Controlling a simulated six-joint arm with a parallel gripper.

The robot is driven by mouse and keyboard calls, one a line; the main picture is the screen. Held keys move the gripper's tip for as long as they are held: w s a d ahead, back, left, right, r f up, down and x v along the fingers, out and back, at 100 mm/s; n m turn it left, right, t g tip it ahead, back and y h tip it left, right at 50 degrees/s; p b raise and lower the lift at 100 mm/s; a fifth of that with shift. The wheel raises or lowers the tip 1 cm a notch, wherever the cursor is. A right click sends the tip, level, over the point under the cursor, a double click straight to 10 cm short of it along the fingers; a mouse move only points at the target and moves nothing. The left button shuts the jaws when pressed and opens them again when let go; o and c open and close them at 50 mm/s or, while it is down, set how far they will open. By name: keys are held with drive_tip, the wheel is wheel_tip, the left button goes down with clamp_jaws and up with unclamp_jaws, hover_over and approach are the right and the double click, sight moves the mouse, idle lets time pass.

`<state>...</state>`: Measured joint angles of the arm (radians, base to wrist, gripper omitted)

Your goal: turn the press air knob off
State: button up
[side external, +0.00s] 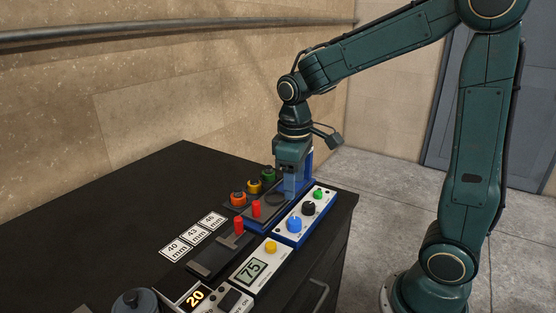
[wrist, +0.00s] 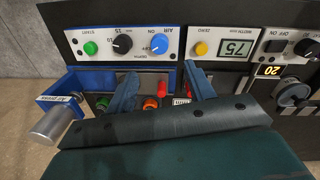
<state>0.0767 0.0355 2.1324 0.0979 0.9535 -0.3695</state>
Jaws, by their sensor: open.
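The press air knob is a blue knob (side external: 294,224) on the white-topped blue control box; it also shows in the wrist view (wrist: 159,44) under the label AIR. Its exact pointer direction is too small to tell. My gripper (side external: 290,188) is above the blue press, behind the control box and apart from the knob. In the wrist view my gripper (wrist: 161,70) has its two blue fingers spread with a gap between them, and nothing is held. The air knob appears beyond the gap between the fingertips. The control box (wrist: 75,40) also carries a black depth knob (wrist: 122,43) and a green start button (wrist: 91,48).
A box with a yellow button (side external: 271,247) and a display reading 75 stands next to the control box. Red pegs (side external: 239,226), several coloured round parts (side external: 254,187) and white size labels (side external: 192,235) are near the press. The black tabletop (side external: 130,210) is clear at left.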

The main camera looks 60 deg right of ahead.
wheel_tip(320, 180, up, 3)
drive_tip(key=shift+a+f, duration=0.1)
idle(0.5)
drive_tip(key=s+a+r+m+t, duration=0.1)
drive_tip(key=s+a+r+t, duration=0.1)
drive_tip(key=s, duration=0.5)
drive_tip(key=s+a+r+m+t, duration=0.1)
drive_tip(key=s+a+r+t, duration=0.1)
drive_tip(key=s, duration=0.5)
drive_tip(key=shift+t+y, duration=0.3)
drive_tip(key=shift+t, duration=0.4)
drive_tip(key=shift+r, duration=0.1)
